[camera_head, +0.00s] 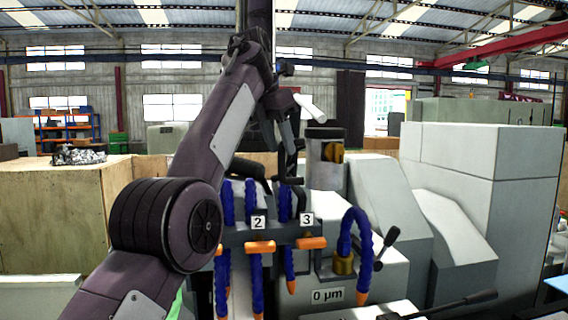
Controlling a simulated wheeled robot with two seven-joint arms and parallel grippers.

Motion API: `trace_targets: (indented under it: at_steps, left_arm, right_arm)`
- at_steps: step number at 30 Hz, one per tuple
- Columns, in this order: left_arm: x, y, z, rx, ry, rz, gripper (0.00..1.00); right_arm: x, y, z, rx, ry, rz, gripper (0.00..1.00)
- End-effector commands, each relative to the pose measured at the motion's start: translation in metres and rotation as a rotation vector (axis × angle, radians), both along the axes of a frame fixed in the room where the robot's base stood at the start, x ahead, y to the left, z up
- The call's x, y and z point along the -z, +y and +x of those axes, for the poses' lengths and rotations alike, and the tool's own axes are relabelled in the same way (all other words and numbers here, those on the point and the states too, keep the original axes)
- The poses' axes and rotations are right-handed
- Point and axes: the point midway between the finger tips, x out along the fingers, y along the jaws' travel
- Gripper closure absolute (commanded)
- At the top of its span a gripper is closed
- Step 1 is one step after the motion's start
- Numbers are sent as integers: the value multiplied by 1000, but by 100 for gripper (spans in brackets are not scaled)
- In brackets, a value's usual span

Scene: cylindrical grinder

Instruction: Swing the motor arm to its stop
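My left arm rises from the lower left and bends over at the top. Its gripper (292,168) hangs down in front of the grinder, near the middle of the view. The dark fingers blend with dark machine parts behind them, so I cannot tell their opening or any contact. Just right of the gripper is a grey cylindrical motor-like unit (325,172) with a dark top and a yellow disc. A white bar (311,107) slants beside my wrist. I cannot tell which part is the motor arm; my arm hides part of that area. My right gripper is out of view.
Blue coolant hoses (256,285) with orange levers and labels 2 and 3 stand in front. A black-knobbed lever (385,247) and a long lever (445,304) stick out at right. Grey machine housings (480,165) fill the right. A wooden crate (50,215) stands left.

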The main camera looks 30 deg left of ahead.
Motion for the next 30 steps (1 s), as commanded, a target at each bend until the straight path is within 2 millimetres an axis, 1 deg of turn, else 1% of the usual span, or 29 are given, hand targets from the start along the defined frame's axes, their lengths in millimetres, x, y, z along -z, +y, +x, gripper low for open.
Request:
trace_targets:
  at_steps: [1,6,12,17,18,19,26,27,30]
  left_arm:
    - [12,-1,3,0,0,0,62]
    - [30,-4,11,1,0,1,62]
    - [35,-5,14,1,-1,1,62]
    - [35,-5,14,1,-1,1,62]
    - [35,-5,14,1,-1,1,64]
    - [35,-5,14,1,-1,1,67]
    - [35,-5,14,1,-1,1,98]
    - [35,-5,14,0,-1,1,100]
    - [35,-5,14,0,-1,1,100]
  right_arm:
    - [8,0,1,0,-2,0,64]
    - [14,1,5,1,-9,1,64]
    - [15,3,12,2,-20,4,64]
    - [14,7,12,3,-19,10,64]
    - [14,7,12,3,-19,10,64]
    - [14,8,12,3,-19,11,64]
    - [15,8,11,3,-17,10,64]
    - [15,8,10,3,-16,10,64]
    - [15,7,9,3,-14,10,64]
